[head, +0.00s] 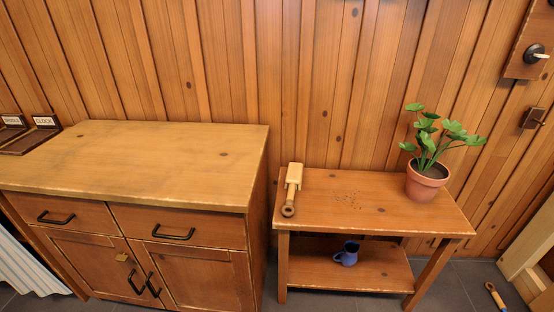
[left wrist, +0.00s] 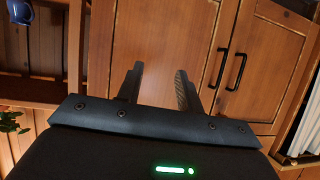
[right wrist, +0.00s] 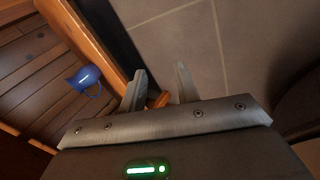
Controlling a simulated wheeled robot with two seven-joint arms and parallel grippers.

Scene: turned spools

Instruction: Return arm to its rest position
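My left gripper (left wrist: 158,88) shows in the left wrist view with its two fingers apart and nothing between them. Wooden cabinet doors (left wrist: 170,45) lie beyond it. My right gripper (right wrist: 158,90) shows in the right wrist view with its fingers apart and no held object. Grey floor tiles and a piece of orange-brown wood show beyond its fingers. Neither gripper nor arm is in the head view.
A wooden cabinet (head: 180,165) stands at left, with two labelled trays (head: 30,138) on top. A low table (head: 330,212) at right bears a potted plant (head: 427,180) and a wooden tool (head: 292,188). A blue mug (head: 347,254) sits on its lower shelf.

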